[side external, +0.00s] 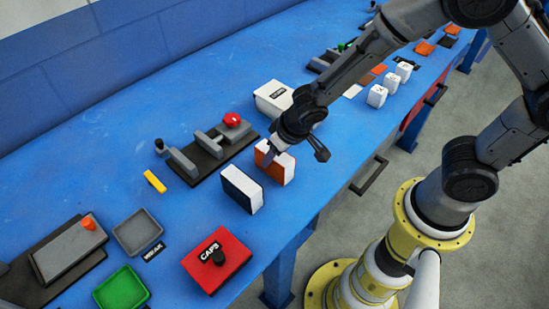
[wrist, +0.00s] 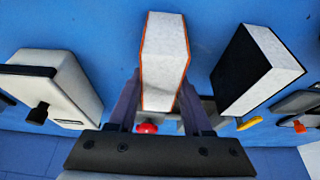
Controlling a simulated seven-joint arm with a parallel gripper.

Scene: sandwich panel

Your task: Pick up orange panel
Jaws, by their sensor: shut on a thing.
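The orange panel (side external: 273,165) is a sandwich panel with orange faces and a white core. It stands upright on the blue bench in the side view. In the wrist view the orange panel (wrist: 164,62) shows its white core edge between thin orange faces, with my gripper's fingers on both sides. My gripper (side external: 270,155) is shut on the panel from above; its fingers also show in the wrist view (wrist: 160,105). I cannot tell whether the panel's lower edge touches the bench.
A dark-faced white panel (side external: 242,190) stands close beside the orange one. A white box (side external: 272,98) is behind it, and a fixture with a red knob (side external: 232,119) is to the left. A red CAPS box (side external: 217,260) is nearer the front. Bare blue bench lies between them.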

